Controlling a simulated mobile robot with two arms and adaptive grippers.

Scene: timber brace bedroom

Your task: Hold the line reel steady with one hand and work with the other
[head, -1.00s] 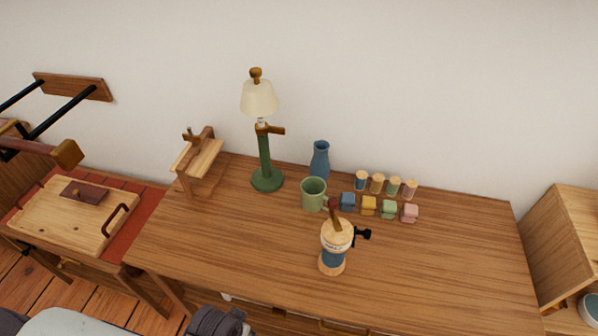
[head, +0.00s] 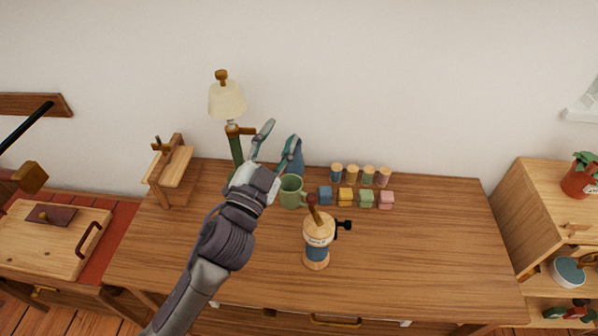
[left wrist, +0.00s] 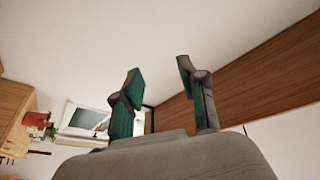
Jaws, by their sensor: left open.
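The line reel (head: 317,240) stands upright near the middle of the wooden table (head: 420,250). It has a pale wood top, a blue band, a dark handle sticking up and a black knob on its right side. My left gripper (head: 277,136) is open and empty in the head view, up and to the left of the reel, in front of the lamp and the blue vase. In the left wrist view, my left gripper (left wrist: 158,80) shows its two fingers spread with nothing between them. My right gripper is not in view.
A green mug (head: 291,191), blue vase (head: 293,158) and green lamp (head: 227,101) stand behind the reel. Several small coloured blocks (head: 347,198) and corked jars (head: 352,173) line the back. A small wooden stand (head: 170,173) is at left. The table's right side is clear.

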